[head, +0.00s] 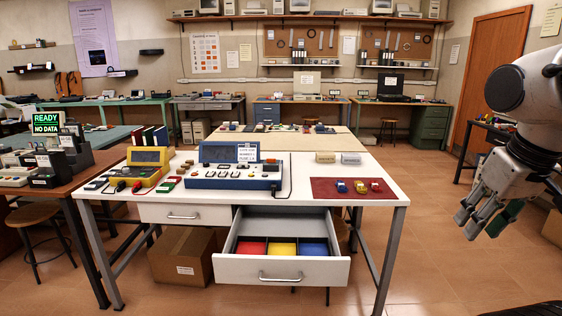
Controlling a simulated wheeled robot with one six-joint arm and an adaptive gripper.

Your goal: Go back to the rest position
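My gripper (480,222) hangs at the right side of the head view, fingers pointing down. It is to the right of the white table (300,172), apart from its edge. A dark green piece (511,211) shows beside the fingers; I cannot tell whether it is held, part of the gripper or behind it. The finger gap is not clear from this angle.
The white table's drawer (281,270) is pulled out, with red, yellow and blue sections inside. A blue device (235,179), a yellow device (148,168) and a red mat (327,194) with small parts are on top. Floor at front right is clear.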

